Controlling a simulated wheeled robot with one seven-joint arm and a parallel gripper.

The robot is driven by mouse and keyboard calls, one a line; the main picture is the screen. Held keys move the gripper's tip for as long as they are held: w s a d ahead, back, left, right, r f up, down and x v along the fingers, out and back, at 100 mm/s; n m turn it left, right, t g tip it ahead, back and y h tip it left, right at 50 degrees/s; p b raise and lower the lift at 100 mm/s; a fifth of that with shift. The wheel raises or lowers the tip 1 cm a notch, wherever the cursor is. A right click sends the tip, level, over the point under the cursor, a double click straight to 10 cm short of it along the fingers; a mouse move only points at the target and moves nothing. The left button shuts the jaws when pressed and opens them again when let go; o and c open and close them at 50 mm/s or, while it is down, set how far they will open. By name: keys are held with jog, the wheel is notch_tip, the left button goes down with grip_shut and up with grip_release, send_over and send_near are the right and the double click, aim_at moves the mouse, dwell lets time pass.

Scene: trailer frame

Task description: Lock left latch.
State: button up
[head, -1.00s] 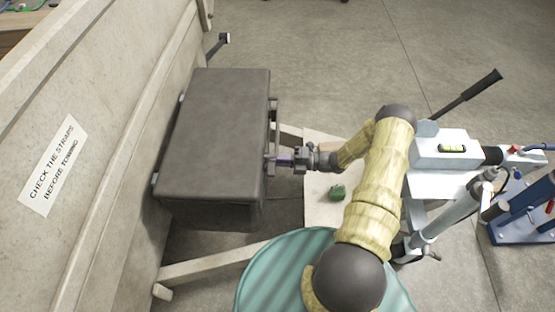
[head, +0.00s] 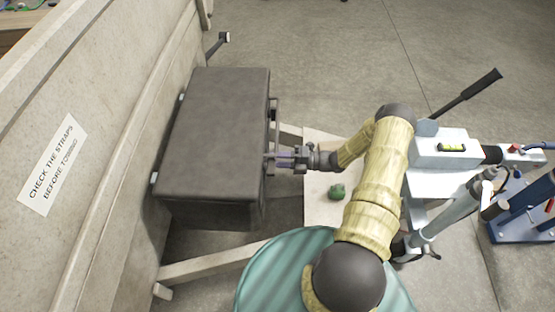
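A dark grey box (head: 215,130) with a closed lid is mounted against the trailer's front wall. A handle or latch bar (head: 275,112) shows on its right-hand side, facing my arm. My gripper (head: 272,156) is at that same face, its fingers pointing left at the box, just below the bar in the picture. The left latch itself cannot be made out; the lid edge and my gripper cover that part of the face. The fingers are too small to tell whether they are open or shut, or whether they touch the latch.
A pale board (head: 318,205) with a small green object (head: 337,191) on it lies below my arm. The trailer's frame beam (head: 215,262) runs under the box. A jack with a spirit level (head: 452,147) stands at the right. A labelled wall (head: 55,165) bounds the left.

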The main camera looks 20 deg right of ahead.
jog(key=v, duration=1.7)
jog(key=shift+d, duration=0.1)
